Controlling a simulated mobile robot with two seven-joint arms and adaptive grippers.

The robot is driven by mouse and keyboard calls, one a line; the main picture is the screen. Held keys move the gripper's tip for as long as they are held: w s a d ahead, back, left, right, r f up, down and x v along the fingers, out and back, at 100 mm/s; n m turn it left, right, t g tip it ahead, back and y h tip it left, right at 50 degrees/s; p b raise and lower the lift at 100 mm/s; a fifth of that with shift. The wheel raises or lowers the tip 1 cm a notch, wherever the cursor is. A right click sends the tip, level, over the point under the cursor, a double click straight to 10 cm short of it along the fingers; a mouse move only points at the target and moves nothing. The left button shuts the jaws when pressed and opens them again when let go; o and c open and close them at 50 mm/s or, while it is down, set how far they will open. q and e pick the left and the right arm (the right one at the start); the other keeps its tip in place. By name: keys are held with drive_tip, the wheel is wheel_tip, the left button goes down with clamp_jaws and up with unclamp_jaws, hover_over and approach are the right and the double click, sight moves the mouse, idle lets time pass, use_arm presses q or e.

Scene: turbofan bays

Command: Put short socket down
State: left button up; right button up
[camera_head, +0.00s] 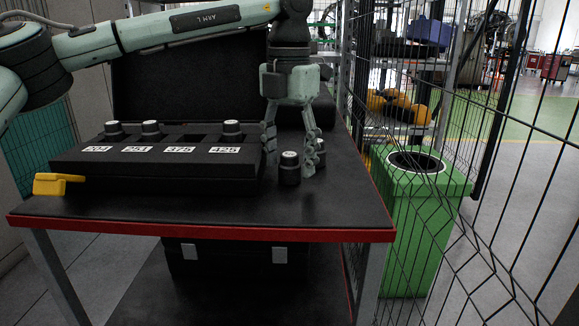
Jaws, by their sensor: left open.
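My left gripper (293,160) points down over the right part of the table, its fingers open. A short black socket (289,170) with a light metal top stands upright on the table between or just in front of the fingers; whether they touch it I cannot tell. A black socket holder (155,165) with white number labels lies to the left. Three similar sockets sit in it, and the slot above the third label looks empty. My right gripper is not in view.
The black table (340,200) has a red front edge. A yellow object (56,184) sits at the holder's front left corner. A black case with an open lid (185,85) stands behind. A green bin (425,215) and wire fence are at right. The table's front right is clear.

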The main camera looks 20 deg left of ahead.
sight(291, 154)
use_arm(q)
clamp_jaws()
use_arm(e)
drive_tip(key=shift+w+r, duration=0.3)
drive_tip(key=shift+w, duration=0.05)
use_arm(q)
drive_tip(key=shift+r, duration=0.1)
drive_tip(key=shift+r, duration=0.55)
wheel_tip(291, 154, up, 3)
drive_tip(key=shift+d+f, duration=0.1)
drive_tip(key=shift+f, duration=0.1)
drive_tip(key=s+a+r, duration=0.1)
drive_tip(key=a+r, duration=0.1)
drive_tip(key=s+a+r, duration=0.1)
drive_tip(key=a+r, duration=0.1)
drive_tip(key=a, duration=0.1)
drive_tip(key=s+a+r, duration=0.1)
drive_tip(key=s+a, duration=0.1)
drive_tip(key=a, duration=0.1)
drive_tip(key=shift+s+r+b, duration=0.1)
drive_tip(key=shift+r+b, duration=0.3)
drive_tip(key=shift+s+a+r, duration=0.5)
drive_tip(key=shift+a+r, duration=0.1)
drive_tip(key=shift+a, duration=0.25)
drive_tip(key=shift+s+a+r+p, duration=0.1)
drive_tip(key=shift+s+a+p, duration=0.05)
drive_tip(key=shift+a+p, duration=0.2)
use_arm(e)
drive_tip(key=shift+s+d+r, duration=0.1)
